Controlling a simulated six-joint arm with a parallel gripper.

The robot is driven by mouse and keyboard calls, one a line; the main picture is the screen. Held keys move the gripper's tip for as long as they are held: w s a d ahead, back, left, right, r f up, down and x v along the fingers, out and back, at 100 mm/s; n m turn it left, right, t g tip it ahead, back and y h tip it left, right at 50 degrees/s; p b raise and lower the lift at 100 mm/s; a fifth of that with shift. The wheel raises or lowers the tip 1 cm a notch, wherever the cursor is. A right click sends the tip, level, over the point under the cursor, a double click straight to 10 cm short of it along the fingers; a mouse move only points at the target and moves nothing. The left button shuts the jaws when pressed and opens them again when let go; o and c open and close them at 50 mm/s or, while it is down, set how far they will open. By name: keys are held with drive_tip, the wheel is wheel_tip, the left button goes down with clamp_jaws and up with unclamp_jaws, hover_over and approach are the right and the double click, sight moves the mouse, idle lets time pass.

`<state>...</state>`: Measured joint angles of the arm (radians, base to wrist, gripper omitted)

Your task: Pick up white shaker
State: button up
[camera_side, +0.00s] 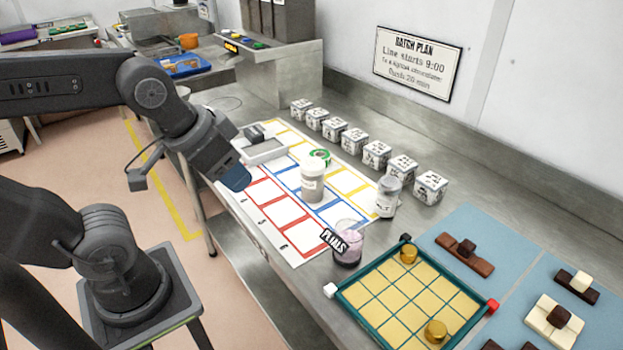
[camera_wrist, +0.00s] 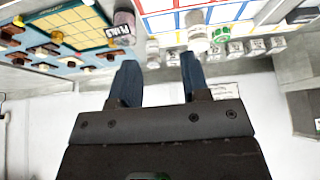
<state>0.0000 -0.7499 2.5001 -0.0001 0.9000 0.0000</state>
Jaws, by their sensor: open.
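The white shaker (camera_side: 313,182) stands upright on the white sheet with coloured squares (camera_side: 282,213), near its middle. It also shows near the top of the wrist view (camera_wrist: 197,38). My gripper (camera_side: 236,180) hangs to the left of the shaker, clearly apart from it. In the wrist view its two blue fingers (camera_wrist: 158,72) are spread with nothing between them. A greyish-silver shaker (camera_side: 388,196) stands to the right of the white one, at the sheet's edge.
A purple-filled glass labelled PLULS (camera_side: 348,245) stands in front of the shakers. A green tape roll (camera_side: 320,156) lies behind the white shaker. A row of printed cubes (camera_side: 355,140) runs along the back. A gold grid board (camera_side: 391,290) is at the front right.

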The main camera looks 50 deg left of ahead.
drive_tip(key=shift+o, duration=0.3)
drive_tip(key=o, duration=0.8)
drive_tip(key=n+g+y, duration=0.4)
drive_tip(key=n, duration=1)
approach(312, 173)
drive_tip(key=shift+n, duration=0.3)
drive_tip(key=x, duration=0.4)
drive_tip(key=w+x, duration=0.1)
drive_tip(key=x, duration=0.3)
drive_tip(key=a+x, duration=0.1)
drive_tip(key=x, duration=0.3)
drive_tip(key=shift+w+a, duration=0.2)
